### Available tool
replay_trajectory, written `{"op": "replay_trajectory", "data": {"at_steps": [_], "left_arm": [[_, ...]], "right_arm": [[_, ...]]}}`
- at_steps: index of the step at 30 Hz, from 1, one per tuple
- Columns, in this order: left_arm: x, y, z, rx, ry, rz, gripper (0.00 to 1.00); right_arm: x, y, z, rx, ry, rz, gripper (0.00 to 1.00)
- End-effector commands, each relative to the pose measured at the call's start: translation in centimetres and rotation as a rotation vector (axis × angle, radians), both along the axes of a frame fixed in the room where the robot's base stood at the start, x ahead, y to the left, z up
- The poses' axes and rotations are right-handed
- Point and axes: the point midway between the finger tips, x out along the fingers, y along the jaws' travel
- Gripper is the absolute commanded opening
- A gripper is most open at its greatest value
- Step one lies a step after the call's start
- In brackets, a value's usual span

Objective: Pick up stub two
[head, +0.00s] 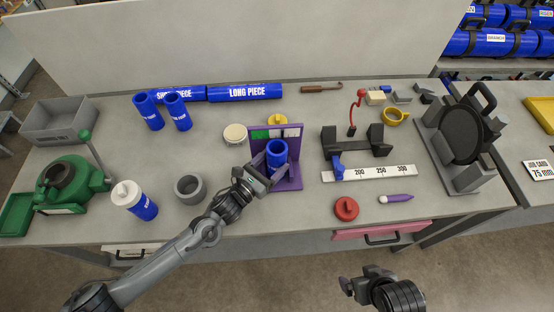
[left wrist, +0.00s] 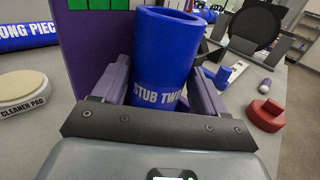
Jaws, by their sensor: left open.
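Stub two (head: 276,150) is a short blue tube standing upright at the purple stand (head: 291,180). Its label, STUB TWO, faces me in the left wrist view (left wrist: 165,55). My left gripper (head: 268,170) is open, with one finger on each side of the tube in the left wrist view (left wrist: 160,90). I cannot tell whether the fingers touch it. The tube's lower end is hidden behind the gripper body. My right gripper (head: 358,284) hangs in front of the bench, apart from everything; its jaw opening is unclear.
A round cleaner pad (head: 235,134) and grey cup (head: 188,188) lie left of the stand. A black clamp (head: 357,145), white ruler (head: 368,173) and red knob (head: 345,209) lie right.

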Motion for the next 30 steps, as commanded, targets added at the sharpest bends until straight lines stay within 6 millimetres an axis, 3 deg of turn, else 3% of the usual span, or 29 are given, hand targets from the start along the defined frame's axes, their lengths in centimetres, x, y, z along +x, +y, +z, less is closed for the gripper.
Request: {"op": "replay_trajectory", "data": {"at_steps": [6, 15, 23, 30], "left_arm": [[0.0, 0.0, 0.0, 0.0, 0.0, 0.0, 0.71], [0.0, 0.0, 0.1, -0.002, -0.002, 0.0, 0.28], [0.0, 0.0, 0.2, -0.002, -0.002, 0.0, 0.28], [0.1, 0.0, 1.5, -0.002, -0.004, 0.001, 0.28]], "right_arm": [[0.0, 0.0, 0.0, 0.001, 0.0, -0.001, 0.96], [0.0, 0.2, 0.0, 0.008, 0.001, -0.005, 0.96], [0.0, 0.2, 0.0, 0.01, 0.002, -0.006, 0.96], [0.0, 0.2, 0.0, 0.009, 0.001, -0.005, 0.96]]}}
